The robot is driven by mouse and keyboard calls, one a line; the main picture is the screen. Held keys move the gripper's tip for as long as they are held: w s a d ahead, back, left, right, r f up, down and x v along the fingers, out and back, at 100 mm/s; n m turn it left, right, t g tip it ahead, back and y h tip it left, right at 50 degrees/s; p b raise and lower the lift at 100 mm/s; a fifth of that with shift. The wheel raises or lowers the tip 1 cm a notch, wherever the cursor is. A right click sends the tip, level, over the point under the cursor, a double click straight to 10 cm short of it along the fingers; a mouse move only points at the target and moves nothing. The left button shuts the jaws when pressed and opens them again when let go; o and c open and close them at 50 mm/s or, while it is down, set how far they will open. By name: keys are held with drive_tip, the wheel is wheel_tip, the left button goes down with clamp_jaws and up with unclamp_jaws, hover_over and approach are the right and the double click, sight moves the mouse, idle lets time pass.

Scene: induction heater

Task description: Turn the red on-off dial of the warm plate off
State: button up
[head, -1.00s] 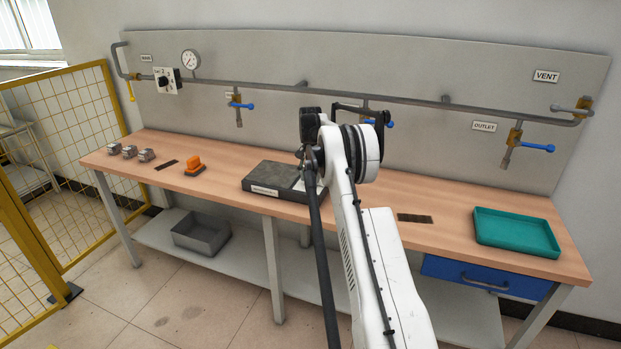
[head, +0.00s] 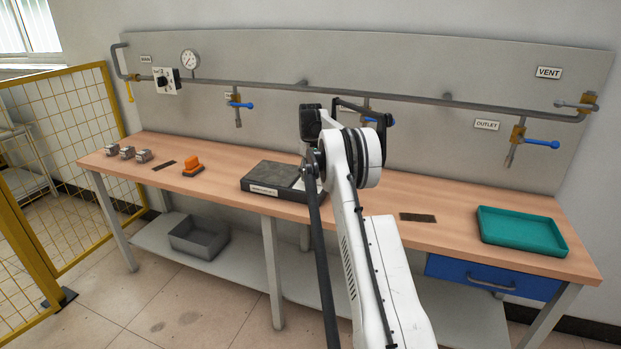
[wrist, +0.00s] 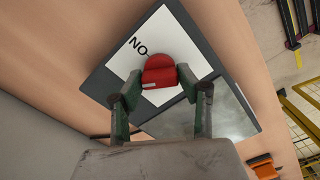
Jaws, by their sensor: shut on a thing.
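The warm plate (head: 262,176) is a dark flat slab on the bench, left of my arm in the head view. In the wrist view its dark edge (wrist: 101,88) frames a white panel and a grey glossy plate surface (wrist: 228,112). The red dial (wrist: 160,72) sits on the white panel beside the letters ON, which appear upside down. A small pale mark shows on the dial's lower left side. My gripper (wrist: 158,84) has one finger on each side of the dial and is shut on it. My arm hides the dial in the head view.
An orange-handled object (head: 192,165) and several small metal blocks (head: 128,153) are on the bench at left. A teal tray (head: 522,233) is at right. A pipe with blue-handled valves (head: 240,104) runs along the back panel. The bench right of my arm is mostly clear.

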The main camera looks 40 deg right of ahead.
sight(310, 175)
drive_tip(key=n+b, duration=0.1)
drive_tip(key=n, duration=0.5)
drive_tip(key=shift+n, duration=0.4)
idle(0.3)
drive_tip(key=o, duration=1.1)
drive_tip(key=shift+o, duration=0.2)
drive_tip(key=shift+r, duration=0.1)
wheel_tip(310, 175, up, 12)
